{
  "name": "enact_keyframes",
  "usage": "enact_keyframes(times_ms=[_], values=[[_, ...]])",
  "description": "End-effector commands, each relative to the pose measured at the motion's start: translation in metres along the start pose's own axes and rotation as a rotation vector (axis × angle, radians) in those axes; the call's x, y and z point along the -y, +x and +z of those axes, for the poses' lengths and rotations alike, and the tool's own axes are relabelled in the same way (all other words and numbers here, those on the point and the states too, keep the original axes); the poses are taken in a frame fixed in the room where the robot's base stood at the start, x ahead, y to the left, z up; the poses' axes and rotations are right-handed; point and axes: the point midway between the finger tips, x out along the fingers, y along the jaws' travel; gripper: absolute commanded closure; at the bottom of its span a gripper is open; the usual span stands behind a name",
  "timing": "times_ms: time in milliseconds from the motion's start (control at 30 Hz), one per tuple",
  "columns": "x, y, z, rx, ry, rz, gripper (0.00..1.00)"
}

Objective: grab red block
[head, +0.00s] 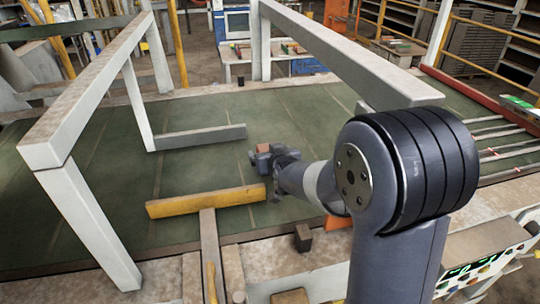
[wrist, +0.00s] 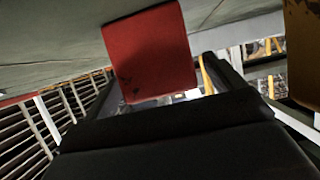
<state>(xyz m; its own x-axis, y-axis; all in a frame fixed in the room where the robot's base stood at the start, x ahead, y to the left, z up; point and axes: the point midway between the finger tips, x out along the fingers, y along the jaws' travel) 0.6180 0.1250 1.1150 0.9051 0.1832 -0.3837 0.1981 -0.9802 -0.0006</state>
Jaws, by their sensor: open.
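The red block (wrist: 150,52) is large and close in the wrist view. It meets the green surface (wrist: 60,55), which fills the top of that picture, so the view looks upside down. A small reddish patch (head: 264,149) shows at my gripper (head: 262,159) in the head view, and it looks like the same block. My gripper is open, low over the green surface. Its dark body (wrist: 180,145) covers the lower part of the wrist view. The fingertips are not clear, and I cannot tell whether they touch the block.
A yellow beam (head: 205,201) lies just left of and nearer than my gripper. White frame posts (head: 85,215) and rails stand around the green bed (head: 300,110). A grey bar (head: 200,137) lies behind on the left. Open green surface lies beyond my gripper.

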Motion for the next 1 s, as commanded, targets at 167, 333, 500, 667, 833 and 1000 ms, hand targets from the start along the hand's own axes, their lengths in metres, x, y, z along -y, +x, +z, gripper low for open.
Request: enact_keyframes(times_ms=[167, 333, 500, 667, 833, 1000], values=[[-0.0001, 0.0116, 0.0001, 0.000, -0.001, 0.000, 0.11], [-0.0001, 0.0131, 0.0002, -0.002, -0.001, 0.000, 0.11], [-0.0001, 0.0129, 0.0003, -0.001, -0.001, 0.000, 0.17], [0.0000, 0.0128, 0.0003, -0.001, -0.001, 0.000, 0.30], [0.0000, 0.0128, 0.0003, -0.001, -0.001, 0.000, 0.44], [0.0000, 0.0127, 0.0004, -0.001, -0.001, 0.000, 0.58]])
